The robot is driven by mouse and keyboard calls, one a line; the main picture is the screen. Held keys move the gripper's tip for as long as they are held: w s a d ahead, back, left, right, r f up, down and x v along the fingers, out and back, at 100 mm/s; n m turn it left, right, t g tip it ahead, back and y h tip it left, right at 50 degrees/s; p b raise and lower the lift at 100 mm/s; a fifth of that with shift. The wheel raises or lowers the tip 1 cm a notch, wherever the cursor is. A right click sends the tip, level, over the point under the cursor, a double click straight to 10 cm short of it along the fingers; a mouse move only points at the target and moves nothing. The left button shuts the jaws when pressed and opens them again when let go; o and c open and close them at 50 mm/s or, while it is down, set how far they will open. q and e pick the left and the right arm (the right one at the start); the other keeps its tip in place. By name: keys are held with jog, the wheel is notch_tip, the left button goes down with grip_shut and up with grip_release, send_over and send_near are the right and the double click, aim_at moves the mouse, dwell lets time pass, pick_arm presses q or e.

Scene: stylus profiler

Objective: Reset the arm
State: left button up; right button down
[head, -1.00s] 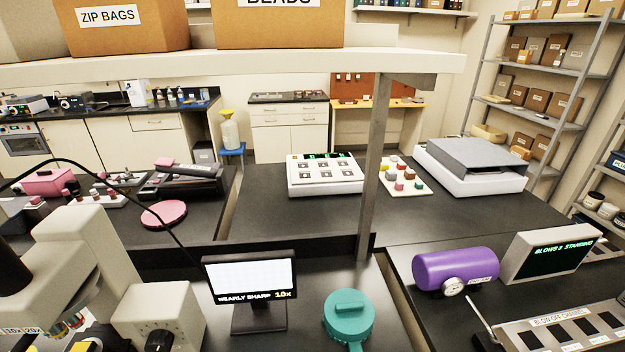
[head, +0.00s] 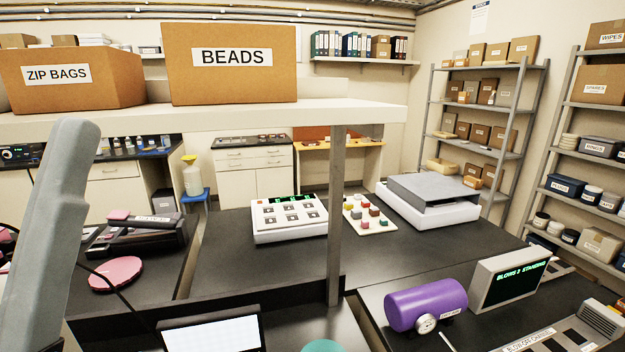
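Part of my own arm, a grey link, rises at the left edge of the head view. Neither gripper shows, so whether they are open or shut is hidden. No single object here is clearly marked as the task's. A white keypad instrument with a green display (head: 289,217) stands on the black bench. A grey-lidded white machine (head: 430,203) stands to its right. A monitor (head: 212,331) is cut off at the bottom edge.
A steel post (head: 335,220) carries a shelf (head: 330,116) with a BEADS box (head: 230,85) and a ZIP BAGS box (head: 75,95). A purple cylinder (head: 425,304) and a display (head: 511,278) stand at the lower right.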

pick_arm(q)
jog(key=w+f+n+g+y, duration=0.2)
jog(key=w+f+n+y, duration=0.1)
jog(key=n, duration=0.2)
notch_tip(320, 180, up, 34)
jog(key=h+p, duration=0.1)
jog(key=p, duration=3.3)
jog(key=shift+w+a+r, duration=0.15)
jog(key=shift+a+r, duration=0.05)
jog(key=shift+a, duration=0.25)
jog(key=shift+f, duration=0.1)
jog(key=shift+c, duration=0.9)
